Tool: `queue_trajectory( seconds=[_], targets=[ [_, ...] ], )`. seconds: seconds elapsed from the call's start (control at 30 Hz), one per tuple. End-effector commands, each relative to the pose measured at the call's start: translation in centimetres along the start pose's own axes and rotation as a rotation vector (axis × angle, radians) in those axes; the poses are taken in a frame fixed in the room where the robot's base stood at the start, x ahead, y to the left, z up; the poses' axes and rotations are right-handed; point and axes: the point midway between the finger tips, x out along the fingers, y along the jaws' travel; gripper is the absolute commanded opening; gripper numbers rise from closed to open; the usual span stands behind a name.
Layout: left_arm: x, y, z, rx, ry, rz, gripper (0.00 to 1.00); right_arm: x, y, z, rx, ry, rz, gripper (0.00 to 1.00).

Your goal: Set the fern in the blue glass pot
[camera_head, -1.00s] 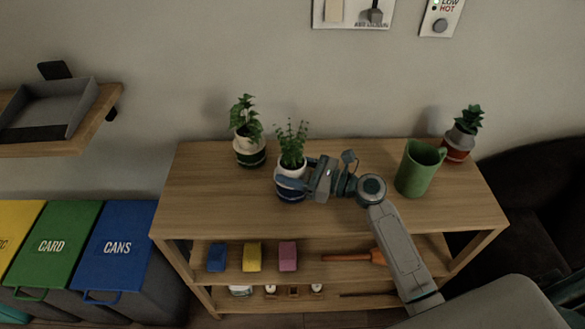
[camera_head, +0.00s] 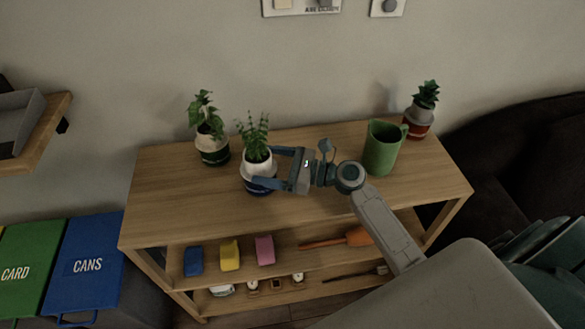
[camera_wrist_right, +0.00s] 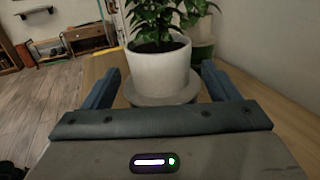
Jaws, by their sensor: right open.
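The fern (camera_head: 254,136) stands upright in a white inner pot (camera_head: 258,162) set in a blue glass pot (camera_head: 262,190) on the wooden shelf top. In the right wrist view the white pot (camera_wrist_right: 160,72) sits between my gripper's fingers, on a pale grey rim. My right gripper (camera_head: 270,168) is open, with its fingers on either side of the pot; I cannot tell whether they touch it. My left gripper is not in view.
A trailing plant in a green-banded pot (camera_head: 214,151) stands to the left. A green jug (camera_head: 383,148) and a succulent in a red-banded pot (camera_head: 419,121) stand to the right. The front left of the shelf top (camera_head: 175,205) is clear.

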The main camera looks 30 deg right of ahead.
Motion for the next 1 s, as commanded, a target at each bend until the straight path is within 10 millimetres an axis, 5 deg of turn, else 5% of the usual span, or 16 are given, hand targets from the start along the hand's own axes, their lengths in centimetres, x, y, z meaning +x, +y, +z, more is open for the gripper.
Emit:
queue_trajectory(
  seconds=[0.43,1.0],
  targets=[
    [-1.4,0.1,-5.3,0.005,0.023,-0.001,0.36,-6.7,0.0,-0.2,-0.002,0.003,0.001,0.82],
    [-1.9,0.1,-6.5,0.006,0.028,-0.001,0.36,-7.9,0.0,0.0,0.000,0.000,0.000,0.82]
  ],
)
